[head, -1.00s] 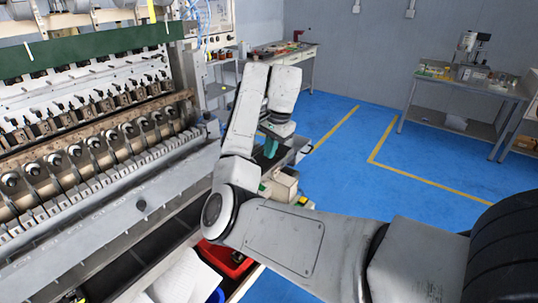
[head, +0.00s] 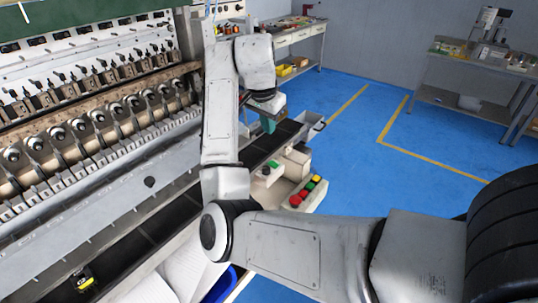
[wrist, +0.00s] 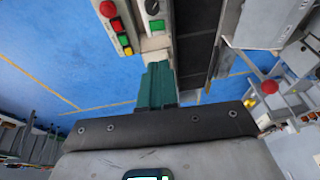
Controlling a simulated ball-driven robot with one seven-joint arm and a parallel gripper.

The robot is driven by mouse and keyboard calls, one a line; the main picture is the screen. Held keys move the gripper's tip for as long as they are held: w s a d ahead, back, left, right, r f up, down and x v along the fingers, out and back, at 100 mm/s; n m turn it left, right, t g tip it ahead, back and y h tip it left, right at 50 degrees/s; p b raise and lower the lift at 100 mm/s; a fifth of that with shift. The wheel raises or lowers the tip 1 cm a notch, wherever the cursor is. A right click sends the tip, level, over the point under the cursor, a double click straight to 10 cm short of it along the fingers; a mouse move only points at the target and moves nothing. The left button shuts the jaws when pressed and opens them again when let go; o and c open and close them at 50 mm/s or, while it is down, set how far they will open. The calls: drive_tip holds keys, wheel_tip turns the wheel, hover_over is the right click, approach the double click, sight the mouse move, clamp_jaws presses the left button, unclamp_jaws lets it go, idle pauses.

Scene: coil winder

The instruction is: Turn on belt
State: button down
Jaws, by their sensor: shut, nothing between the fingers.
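The dark belt (head: 150,238) runs along the front of the coil winder; it also shows in the wrist view (wrist: 196,45). Near its far end is a small pale control box (head: 268,171) with a green button and a dark knob. In the wrist view this box (wrist: 155,15) has the black knob above the green button (wrist: 157,25). My gripper (head: 267,124) has teal fingers, shut and empty. In the wrist view my fingertips (wrist: 158,67) point toward the box and appear just short of it. Whether they touch cannot be told.
Beside it is a button panel (head: 308,192) with red, yellow and green buttons, at the left in the wrist view (wrist: 116,27). The coil winder (head: 90,120) fills the left. Workbenches stand behind; blue floor (head: 350,150) is open.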

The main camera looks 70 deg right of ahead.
hover_over(271, 162)
drive_tip(key=a, duration=0.1)
drive_tip(key=f, duration=0.8)
drive_tip(key=f+b, duration=0.1)
drive_tip(key=f, duration=0.3)
drive_tip(key=shift+s, duration=0.25)
drive_tip(key=shift+w+f, duration=0.2)
drive_tip(key=shift+f, duration=0.55)
